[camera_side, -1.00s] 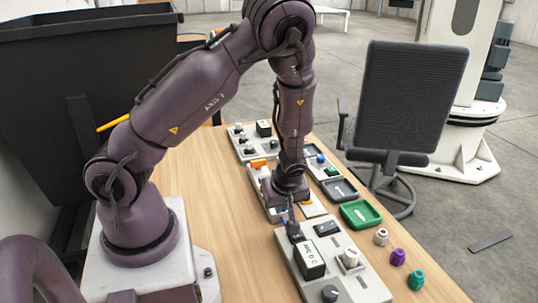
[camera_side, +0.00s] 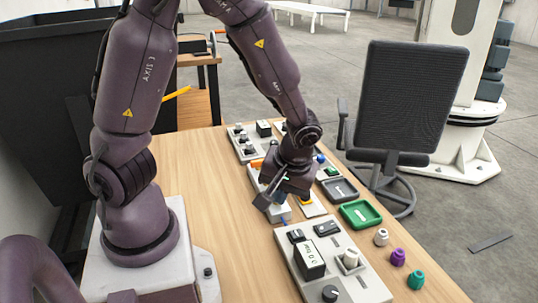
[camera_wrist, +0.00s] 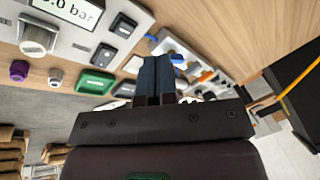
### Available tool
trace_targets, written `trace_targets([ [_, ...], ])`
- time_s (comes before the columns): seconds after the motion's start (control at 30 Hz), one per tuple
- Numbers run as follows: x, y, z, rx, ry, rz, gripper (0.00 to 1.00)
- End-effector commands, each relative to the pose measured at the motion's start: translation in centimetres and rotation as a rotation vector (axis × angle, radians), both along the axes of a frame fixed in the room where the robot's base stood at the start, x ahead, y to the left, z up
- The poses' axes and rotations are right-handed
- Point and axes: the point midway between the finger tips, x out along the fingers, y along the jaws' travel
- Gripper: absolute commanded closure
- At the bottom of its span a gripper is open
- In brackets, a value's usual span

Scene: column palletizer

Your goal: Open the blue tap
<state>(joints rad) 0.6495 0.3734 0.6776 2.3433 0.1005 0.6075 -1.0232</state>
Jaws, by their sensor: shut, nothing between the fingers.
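My gripper (camera_side: 268,204) is shut and empty, tilted over the middle grey panel, above the wooden table. Its two dark fingers also show side by side in the wrist view (camera_wrist: 164,72). A small blue part (camera_side: 284,219) shows at the near end of the middle panel, just below and right of the fingers; my gripper partly hides that panel. A blue part (camera_wrist: 206,77) also shows in the wrist view, right of the fingers. A blue round knob (camera_side: 320,158) sits on a farther panel. I cannot tell for certain which blue part is the tap, or its position.
The near panel carries a display box (camera_side: 310,262), a white knob (camera_side: 350,258) and a dark knob (camera_side: 330,293). A green tray (camera_side: 360,214) and a dark tray (camera_side: 339,189) lie to the right. White, purple and teal pieces line the right edge. The table's left part is bare.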

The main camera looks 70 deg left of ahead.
Motion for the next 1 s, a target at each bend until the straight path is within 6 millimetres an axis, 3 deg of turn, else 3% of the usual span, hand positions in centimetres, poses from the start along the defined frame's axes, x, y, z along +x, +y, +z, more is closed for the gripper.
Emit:
trace_targets([
  [0.4, -1.9, -4.0, 4.9, -0.257, 0.038, -0.508, 1.0],
  [0.7, -3.1, -5.3, 9.2, -0.322, -0.047, -0.794, 1.0],
  [1.0, -4.2, -5.6, 12.1, -0.308, -0.122, -0.945, 1.0],
])
